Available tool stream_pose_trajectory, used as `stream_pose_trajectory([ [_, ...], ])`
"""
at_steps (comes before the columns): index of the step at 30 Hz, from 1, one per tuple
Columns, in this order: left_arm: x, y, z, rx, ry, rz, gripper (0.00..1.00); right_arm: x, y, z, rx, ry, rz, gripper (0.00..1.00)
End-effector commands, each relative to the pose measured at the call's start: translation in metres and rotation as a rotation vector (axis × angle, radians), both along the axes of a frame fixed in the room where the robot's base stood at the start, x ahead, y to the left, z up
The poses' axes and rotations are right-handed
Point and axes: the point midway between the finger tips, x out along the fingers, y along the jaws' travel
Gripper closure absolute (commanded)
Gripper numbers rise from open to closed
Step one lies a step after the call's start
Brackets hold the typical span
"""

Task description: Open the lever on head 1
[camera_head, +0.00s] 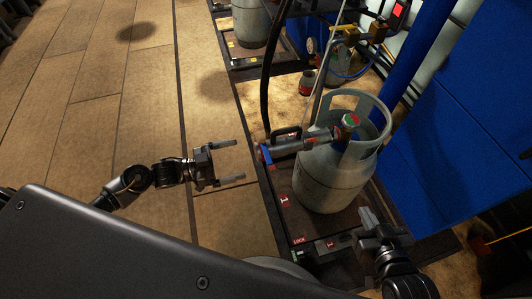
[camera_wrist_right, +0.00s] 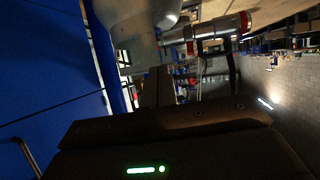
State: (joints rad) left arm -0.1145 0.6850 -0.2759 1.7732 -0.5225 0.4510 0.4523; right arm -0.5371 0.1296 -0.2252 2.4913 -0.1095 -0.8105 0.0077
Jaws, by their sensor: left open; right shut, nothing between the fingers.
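Filling head 1 (camera_head: 295,147) is a grey tube with a black handle loop (camera_head: 286,132) and a blue part (camera_head: 265,153) at its left end. I cannot tell surely which is the lever or how it stands. The head reaches the valve (camera_head: 350,121) of a grey gas cylinder (camera_head: 333,178). The head also shows in the right wrist view (camera_wrist_right: 215,31). My left gripper (camera_head: 239,161) is open and empty, left of the head's blue end and apart from it. My right gripper (camera_head: 369,219) is shut and empty, in front of the cylinder's lower right.
The cylinder stands on a dark scale (camera_head: 289,215) with red "1" labels and a LOCK label. A black hose (camera_head: 267,85) rises behind the head. Another cylinder (camera_head: 250,22) stands at the back. Blue panels (camera_head: 450,130) close off the right. The floor at left is free.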

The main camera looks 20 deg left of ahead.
Motion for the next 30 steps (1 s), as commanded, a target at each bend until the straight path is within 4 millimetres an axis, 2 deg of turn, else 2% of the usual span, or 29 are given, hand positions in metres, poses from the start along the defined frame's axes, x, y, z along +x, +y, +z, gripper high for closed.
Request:
stream_pose_trajectory([
  [5,0.012,-0.019,0.000,-0.003,-0.002,0.001,0.00,0.003,0.005,0.005,0.017,-0.044,0.013,1.00],
  [15,0.045,-0.071,0.000,-0.002,-0.002,0.002,0.00,0.009,0.021,0.027,0.074,-0.186,0.054,1.00],
  [18,0.051,-0.080,-0.001,-0.001,-0.001,0.003,0.00,0.009,0.025,0.033,0.088,-0.218,0.063,1.00],
  [24,0.057,-0.089,-0.001,0.001,0.000,0.003,0.00,0.010,0.028,0.038,0.101,-0.249,0.072,1.00],
  [30,0.057,-0.089,-0.001,0.001,0.001,0.003,0.00,0.010,0.028,0.039,0.102,-0.250,0.072,1.00],
])
